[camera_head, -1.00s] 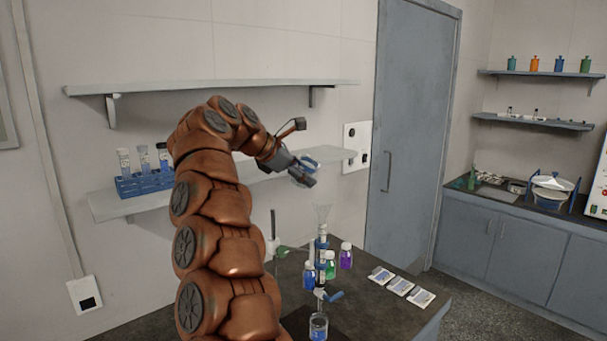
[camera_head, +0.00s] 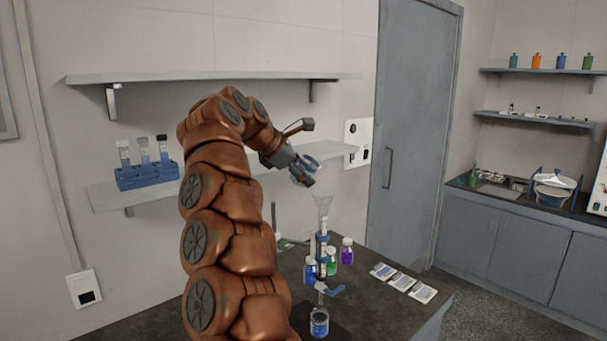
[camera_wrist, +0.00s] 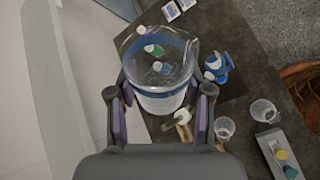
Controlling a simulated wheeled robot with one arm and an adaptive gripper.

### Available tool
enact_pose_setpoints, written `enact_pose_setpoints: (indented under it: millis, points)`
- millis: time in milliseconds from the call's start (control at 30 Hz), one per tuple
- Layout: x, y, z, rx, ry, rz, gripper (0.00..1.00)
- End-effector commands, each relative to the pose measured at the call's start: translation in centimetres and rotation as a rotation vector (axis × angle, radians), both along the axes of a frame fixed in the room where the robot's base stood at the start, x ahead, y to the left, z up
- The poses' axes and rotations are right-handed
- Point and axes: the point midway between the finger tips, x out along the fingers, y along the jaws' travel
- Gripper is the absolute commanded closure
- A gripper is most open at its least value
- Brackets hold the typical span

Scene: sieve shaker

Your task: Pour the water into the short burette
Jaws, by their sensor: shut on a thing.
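My gripper (camera_wrist: 160,105) is shut on a clear beaker (camera_wrist: 158,99) with a blue band, in the middle of the wrist view. In the head view my gripper (camera_head: 301,172) holds it in the air above the table, a little left of the burette. I cannot tell the water level or clearly judge its tilt. The burette (camera_head: 322,238) stands upright on the table, with a clear funnel on top and blue fittings. The funnel is below and right of my gripper. A small beaker (camera_head: 319,323) with blue liquid is under the burette.
Small blue, green and purple bottles (camera_head: 347,252) stand close around the burette. Flat packets (camera_head: 403,281) lie on the table (camera_head: 362,313) to the right. A wall shelf (camera_head: 105,196) with a blue tube rack (camera_head: 146,178) is behind my arm. Empty-looking beakers (camera_wrist: 264,110) show in the wrist view.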

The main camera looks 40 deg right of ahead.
Motion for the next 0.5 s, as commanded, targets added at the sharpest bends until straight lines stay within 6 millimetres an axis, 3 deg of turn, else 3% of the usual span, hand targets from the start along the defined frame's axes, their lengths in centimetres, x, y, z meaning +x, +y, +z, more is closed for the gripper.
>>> enact_pose_setpoints:
  millis: [500]
  points:
    - [0.12,0.08,-0.39,0.053,-0.126,0.0,0.86]
